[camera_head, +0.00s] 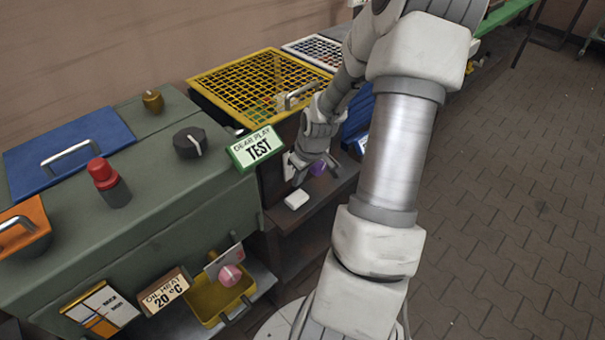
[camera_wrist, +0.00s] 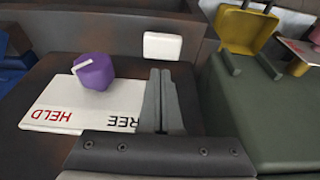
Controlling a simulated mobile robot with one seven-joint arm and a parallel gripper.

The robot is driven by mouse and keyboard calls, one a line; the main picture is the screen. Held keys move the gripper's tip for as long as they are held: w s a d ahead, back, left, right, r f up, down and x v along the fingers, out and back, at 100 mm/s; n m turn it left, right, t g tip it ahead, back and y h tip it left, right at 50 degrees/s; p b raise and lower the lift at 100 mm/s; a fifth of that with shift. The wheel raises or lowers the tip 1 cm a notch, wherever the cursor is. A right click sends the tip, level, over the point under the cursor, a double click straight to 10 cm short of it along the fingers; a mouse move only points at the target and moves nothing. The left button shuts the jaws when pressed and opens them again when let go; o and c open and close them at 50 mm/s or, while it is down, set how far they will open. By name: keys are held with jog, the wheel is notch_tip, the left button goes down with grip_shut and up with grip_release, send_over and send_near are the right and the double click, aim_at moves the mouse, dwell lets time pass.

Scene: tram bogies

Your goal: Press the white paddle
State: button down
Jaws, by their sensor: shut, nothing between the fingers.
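The white paddle (camera_head: 296,199) is a small white block at the front edge of the dark brown panel. In the wrist view the paddle (camera_wrist: 162,46) lies just beyond my fingertips, on the dark front edge. My gripper (camera_head: 298,177) is over the panel, behind the paddle in the head view. In the wrist view my gripper (camera_wrist: 162,72) has its two fingers together with nothing between them. A visible gap separates the tips from the paddle in the picture; the exact distance and height cannot be told.
A purple knob (camera_wrist: 93,72) stands on a white plate (camera_wrist: 55,115) reading HELD and partly hidden FREE. The green cabinet (camera_wrist: 255,125) is close on the wrist view's right, with a yellow bin (camera_wrist: 243,32) beyond.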

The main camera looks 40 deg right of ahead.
aim_at(296, 196)
jog(key=x, duration=0.1)
jog(key=b+x, duration=0.1)
jog(key=x, duration=0.1)
jog(key=s+x, duration=0.1)
jog(key=shift+w+f, duration=0.15)
jog(key=shift+f, duration=0.4)
notch_tip(296, 196, down, 2)
jog(key=shift+f+b, duration=0.1)
jog(key=shift+b, duration=0.5)
jog(key=shift+r+p, duration=0.55)
jog(key=shift+r, duration=0.1)
jog(key=p+v, duration=0.6)
jog(key=v, duration=0.7)
jog(key=shift+w, duration=0.35)
jog(key=shift+r, duration=0.1)
